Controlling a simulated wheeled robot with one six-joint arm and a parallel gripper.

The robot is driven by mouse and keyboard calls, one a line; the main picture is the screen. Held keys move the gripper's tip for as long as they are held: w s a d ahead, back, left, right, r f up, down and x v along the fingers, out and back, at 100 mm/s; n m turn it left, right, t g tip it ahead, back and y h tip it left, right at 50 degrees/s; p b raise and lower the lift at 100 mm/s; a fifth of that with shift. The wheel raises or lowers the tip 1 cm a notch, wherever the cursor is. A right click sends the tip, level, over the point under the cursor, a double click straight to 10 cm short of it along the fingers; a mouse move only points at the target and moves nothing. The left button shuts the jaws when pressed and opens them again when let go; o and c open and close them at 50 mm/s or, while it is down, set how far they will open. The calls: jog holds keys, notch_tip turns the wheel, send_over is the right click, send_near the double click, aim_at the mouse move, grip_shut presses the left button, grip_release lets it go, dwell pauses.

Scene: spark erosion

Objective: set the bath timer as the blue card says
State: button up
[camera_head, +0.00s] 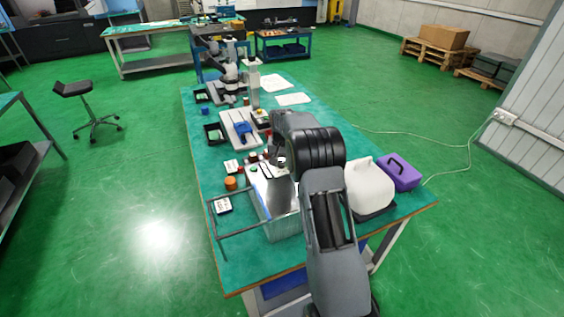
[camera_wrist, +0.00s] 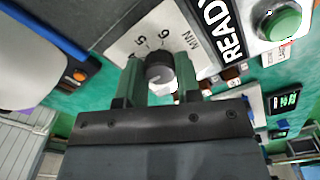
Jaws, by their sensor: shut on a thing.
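The bath timer is a dark round knob (camera_wrist: 158,64) on a pale panel (camera_wrist: 120,45) in the wrist view. Printed around it are the figures 5 and 6 and the word MIN. My gripper (camera_wrist: 160,80) has its two fingers on either side of the knob and is shut on it. I cannot tell for sure which figure the knob points at. In the head view my gripper (camera_head: 279,162) is over the metal-topped bath unit (camera_head: 276,192), and my arm hides part of it. I cannot make out a blue card or its writing in either view.
A green button (camera_wrist: 283,22) and a READY label (camera_wrist: 222,28) sit beside the dial. A white jug (camera_head: 369,188) and a purple case (camera_head: 400,172) stand right of my arm.

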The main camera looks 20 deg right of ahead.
aim_at(281, 162)
jog(key=m, duration=0.4)
jog(key=shift+m, duration=2.3)
jog(key=o, duration=0.9)
notch_tip(281, 162, up, 14)
jog(key=shift+f, duration=0.1)
